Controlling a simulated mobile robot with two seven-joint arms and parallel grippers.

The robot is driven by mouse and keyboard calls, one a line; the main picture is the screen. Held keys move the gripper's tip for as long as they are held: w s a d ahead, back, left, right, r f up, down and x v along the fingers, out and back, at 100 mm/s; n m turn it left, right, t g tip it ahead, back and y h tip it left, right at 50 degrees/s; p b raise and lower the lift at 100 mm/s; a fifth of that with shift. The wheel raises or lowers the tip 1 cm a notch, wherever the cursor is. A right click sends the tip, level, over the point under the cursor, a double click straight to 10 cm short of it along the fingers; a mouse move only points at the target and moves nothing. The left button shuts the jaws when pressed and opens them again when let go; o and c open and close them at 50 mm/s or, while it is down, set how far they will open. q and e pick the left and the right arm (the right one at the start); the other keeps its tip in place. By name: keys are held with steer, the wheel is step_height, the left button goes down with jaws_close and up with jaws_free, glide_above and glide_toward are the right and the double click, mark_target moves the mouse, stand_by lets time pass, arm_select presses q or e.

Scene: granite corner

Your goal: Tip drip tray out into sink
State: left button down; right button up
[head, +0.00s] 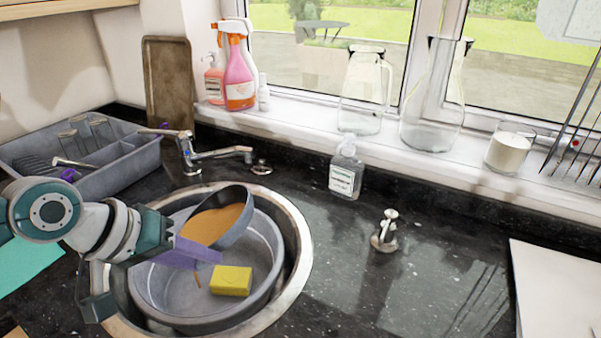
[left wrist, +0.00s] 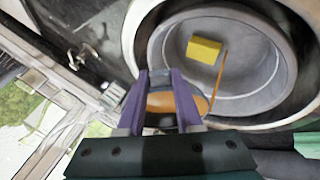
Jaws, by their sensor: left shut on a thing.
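The drip tray (head: 241,232) is a dark grey shallow dish with orange-brown liquid (head: 208,225) in it. It is tilted over the round sink (head: 298,238), inside which sits a grey basin (head: 264,240). A thin orange stream (head: 197,279) falls from the tray's low edge toward the basin; the stream also shows in the left wrist view (left wrist: 218,76). My left gripper (head: 196,252), with purple fingers, is shut on the tray's edge. In the left wrist view the tray (left wrist: 162,122) is partly hidden between the fingers. My right gripper is not in view.
A yellow sponge (head: 231,281) lies in the basin. A tap (head: 205,155) stands behind the sink, with a grey cutlery rack (head: 130,158) at left. A soap bottle (head: 346,170) and a small metal fitting (head: 385,232) stand right. The granite counter between them and the sink is clear.

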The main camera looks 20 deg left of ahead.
arm_select(q)
steer(key=shift+a+r+h, duration=0.1)
steer(key=shift+r+h, duration=0.05)
steer(key=shift+h, duration=0.15)
steer(key=shift+b, duration=0.4)
steer(key=shift+s, duration=0.1)
steer(key=shift+a+t+b, duration=0.1)
steer(key=shift+t+b, duration=0.2)
steer(key=shift+b, duration=0.1)
steer(key=shift+r, duration=0.2)
steer(key=shift+h, duration=0.3)
steer(key=shift+a+b, duration=0.2)
steer(key=shift+b, duration=0.7)
steer(key=shift+r+t+h, duration=0.2)
steer(key=shift+t+h, duration=0.1)
